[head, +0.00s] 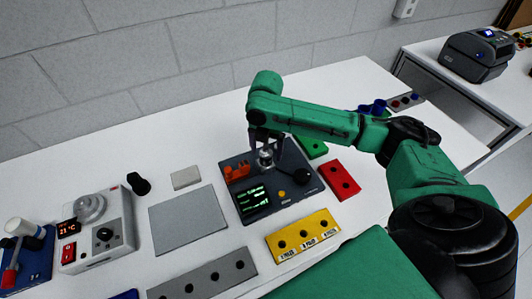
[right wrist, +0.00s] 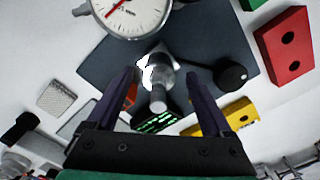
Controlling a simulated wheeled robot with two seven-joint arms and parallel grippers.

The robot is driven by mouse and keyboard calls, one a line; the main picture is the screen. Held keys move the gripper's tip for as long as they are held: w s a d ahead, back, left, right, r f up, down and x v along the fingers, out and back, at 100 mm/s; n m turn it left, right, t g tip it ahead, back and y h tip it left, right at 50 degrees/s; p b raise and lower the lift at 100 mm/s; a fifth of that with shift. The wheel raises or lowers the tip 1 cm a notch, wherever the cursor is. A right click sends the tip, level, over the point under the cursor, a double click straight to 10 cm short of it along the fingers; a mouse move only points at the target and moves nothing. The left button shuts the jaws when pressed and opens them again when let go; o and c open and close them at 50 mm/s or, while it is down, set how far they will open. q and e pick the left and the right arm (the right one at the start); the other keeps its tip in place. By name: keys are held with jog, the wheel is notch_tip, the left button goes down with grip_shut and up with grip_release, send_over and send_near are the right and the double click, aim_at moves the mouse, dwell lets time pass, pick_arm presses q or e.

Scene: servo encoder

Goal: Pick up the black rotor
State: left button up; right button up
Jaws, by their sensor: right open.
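Two black parts show, and I cannot tell for sure which is the rotor. A round black disc-like part (head: 302,176) sits at the right side of the dark device (head: 285,203); it also shows in the right wrist view (right wrist: 229,75). A short black cylindrical piece (head: 139,184) lies on the table further left. My right gripper (head: 263,140) is above the device's silver upright post (head: 266,160), left of the disc. In the right wrist view its open fingers (right wrist: 160,78) stand on both sides of the post, with no visible grip. My left gripper is out of view.
A white dial gauge (right wrist: 125,12) is close by in the right wrist view. Red (head: 340,180), yellow (head: 303,236) and green (head: 312,146) blocks surround the device. A grey plate (head: 188,220) and a control box (head: 97,232) are left. A printer (head: 478,54) stands far right.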

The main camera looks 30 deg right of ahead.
jog(key=shift+w, duration=0.1)
grip_shut()
